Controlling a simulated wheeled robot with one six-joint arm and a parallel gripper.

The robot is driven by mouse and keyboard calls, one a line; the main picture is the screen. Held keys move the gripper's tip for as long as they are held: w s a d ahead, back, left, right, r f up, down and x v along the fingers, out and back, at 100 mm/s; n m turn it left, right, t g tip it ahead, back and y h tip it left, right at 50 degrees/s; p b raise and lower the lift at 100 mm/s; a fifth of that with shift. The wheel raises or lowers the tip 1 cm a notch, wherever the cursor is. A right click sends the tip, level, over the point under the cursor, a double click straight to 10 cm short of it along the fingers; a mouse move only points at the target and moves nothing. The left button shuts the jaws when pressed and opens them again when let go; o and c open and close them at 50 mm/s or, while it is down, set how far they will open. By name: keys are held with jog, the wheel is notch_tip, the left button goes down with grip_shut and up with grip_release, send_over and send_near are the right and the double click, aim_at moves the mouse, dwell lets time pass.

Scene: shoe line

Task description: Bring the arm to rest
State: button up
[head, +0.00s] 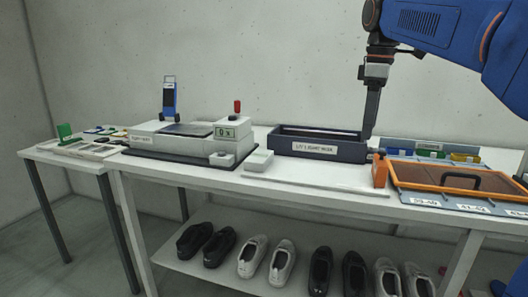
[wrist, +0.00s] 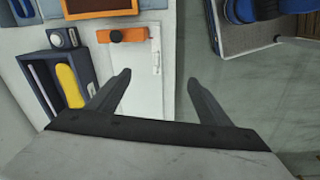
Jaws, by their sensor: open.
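My gripper (head: 368,132) hangs pointing down from the blue arm at the upper right of the head view, by the right end of a dark labelled box (head: 318,148). Whether it is above or behind the box's end I cannot tell. In the wrist view my gripper (wrist: 158,80) has its two fingers wide apart with nothing between them.
An orange-framed tray (head: 450,178) and an orange block (head: 380,170) stand on the bench right of the box. A grey machine with a red-topped post (head: 237,107) stands to the left. Several shoes (head: 282,258) sit on the lower shelf. The air above the bench's left half is clear.

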jog(key=s+d+f+m+t, duration=0.1)
jog(key=s+f+m, duration=0.5)
jog(key=s+f, duration=0.8)
jog(key=s+f+m+t, duration=0.3)
jog(key=s+f+m, duration=0.3)
jog(key=s+f, duration=0.8)
notch_tip(320, 180, down, 4)
jog(key=shift+d, duration=0.4)
jog(key=shift+c, duration=0.3)
